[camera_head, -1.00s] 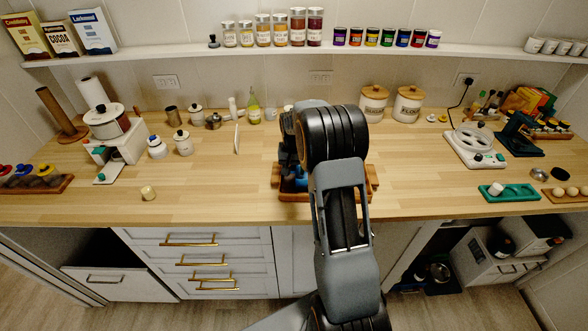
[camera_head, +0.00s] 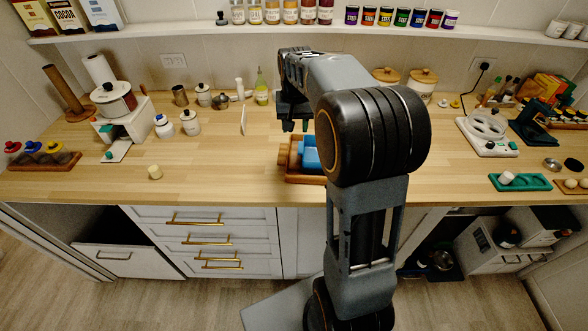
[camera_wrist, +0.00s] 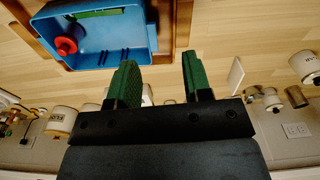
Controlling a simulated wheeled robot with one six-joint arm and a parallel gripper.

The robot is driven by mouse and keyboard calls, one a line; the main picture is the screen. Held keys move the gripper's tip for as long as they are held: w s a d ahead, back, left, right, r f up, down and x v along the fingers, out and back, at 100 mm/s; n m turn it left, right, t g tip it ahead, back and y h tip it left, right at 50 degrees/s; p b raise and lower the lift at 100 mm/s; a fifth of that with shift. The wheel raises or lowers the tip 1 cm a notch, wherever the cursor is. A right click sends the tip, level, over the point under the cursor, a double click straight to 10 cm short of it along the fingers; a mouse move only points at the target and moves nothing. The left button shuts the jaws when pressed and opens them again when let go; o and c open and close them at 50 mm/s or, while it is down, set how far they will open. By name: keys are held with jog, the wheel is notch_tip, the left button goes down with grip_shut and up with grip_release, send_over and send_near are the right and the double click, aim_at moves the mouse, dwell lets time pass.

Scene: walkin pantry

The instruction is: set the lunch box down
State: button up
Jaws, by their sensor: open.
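The blue lunch box (camera_head: 311,152) sits in a wooden tray (camera_head: 290,176) on the counter, partly hidden behind my arm in the head view. In the wrist view the lunch box (camera_wrist: 98,50) is open-topped, with a red round piece and a green piece inside. The wooden tray's edge (camera_wrist: 165,20) shows around it. My gripper (camera_head: 297,126) is behind the lunch box in the head view, apart from it. In the wrist view my gripper's green fingers (camera_wrist: 161,78) are spread, with nothing between them.
A thin white upright panel (camera_head: 243,120) stands left of my gripper. A lidded canister (camera_head: 421,84) stands behind my arm. The counter front left of the tray is mostly clear.

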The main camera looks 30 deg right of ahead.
jog(key=s+a+n+t, duration=0.1)
jog(key=s+a, duration=0.2)
jog(key=s, duration=0.3)
jog(key=s+a+n+t, duration=0.1)
jog(key=s+a+n, duration=0.1)
jog(key=s, duration=0.4)
jog(key=s+a+f+n+t, duration=0.1)
jog(key=s+a, duration=0.4)
jog(key=s, duration=0.2)
jog(key=shift+n, duration=0.3)
